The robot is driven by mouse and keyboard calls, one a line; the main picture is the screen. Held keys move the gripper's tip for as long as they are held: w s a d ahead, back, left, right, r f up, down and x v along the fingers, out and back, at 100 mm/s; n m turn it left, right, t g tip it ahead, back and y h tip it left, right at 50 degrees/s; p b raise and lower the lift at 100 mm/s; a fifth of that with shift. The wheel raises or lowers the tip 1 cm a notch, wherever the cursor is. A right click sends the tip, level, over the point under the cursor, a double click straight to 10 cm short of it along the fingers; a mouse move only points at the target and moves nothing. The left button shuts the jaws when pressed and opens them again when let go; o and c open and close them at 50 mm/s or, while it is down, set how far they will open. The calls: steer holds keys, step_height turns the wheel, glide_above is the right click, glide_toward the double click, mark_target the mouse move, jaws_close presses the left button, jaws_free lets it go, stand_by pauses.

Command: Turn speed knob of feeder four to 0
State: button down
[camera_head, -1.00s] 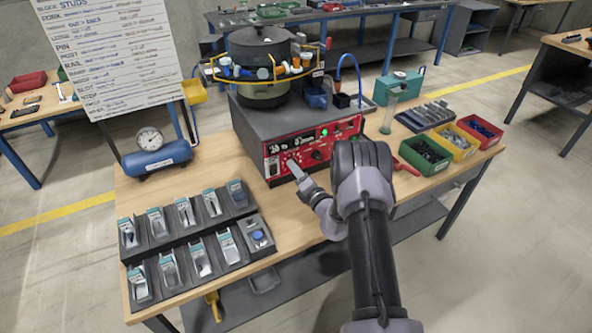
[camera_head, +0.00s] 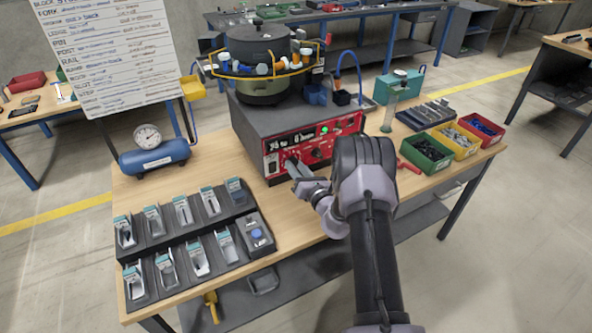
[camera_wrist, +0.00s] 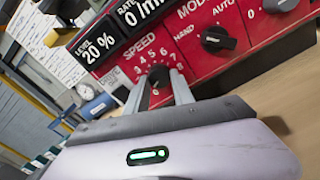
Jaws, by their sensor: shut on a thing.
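The feeder's red control panel (camera_head: 300,150) faces me on the near side of the bowl feeder. In the wrist view, the dark round speed knob (camera_wrist: 158,75) sits below the word SPEED, with several scale numbers around it. My gripper (camera_wrist: 160,84) is shut on this knob, one finger on each side. In the head view, my gripper (camera_head: 294,168) reaches the panel's lower left and hides the knob. The knob's exact setting is too small to read. The level display (camera_wrist: 98,47) reads 20 %, and the rate display (camera_wrist: 138,10) appears to read 0 /min.
The mode knob (camera_wrist: 215,40) is to the right of the speed knob on the panel. Black racks (camera_head: 190,235) of small bagged parts stand at the table's front left. Green, yellow and red bins (camera_head: 425,155) stand right of my arm. A blue tank with a gauge (camera_head: 153,155) is at left.

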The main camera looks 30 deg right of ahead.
steer(key=shift+d+n+b, duration=0.1)
steer(key=shift+n+b, duration=0.6)
steer(key=shift+n, duration=1.4)
steer(key=c, duration=1.1)
jaws_free()
steer(key=shift+s, duration=0.1)
steer(key=s+p, duration=0.1)
steer(key=s, duration=0.4)
steer(key=s+p, duration=0.1)
steer(key=s, duration=0.5)
steer(key=s+p, duration=0.1)
steer(key=s, duration=0.5)
steer(key=shift+s+d, duration=0.15)
steer(key=shift+d, duration=0.15)
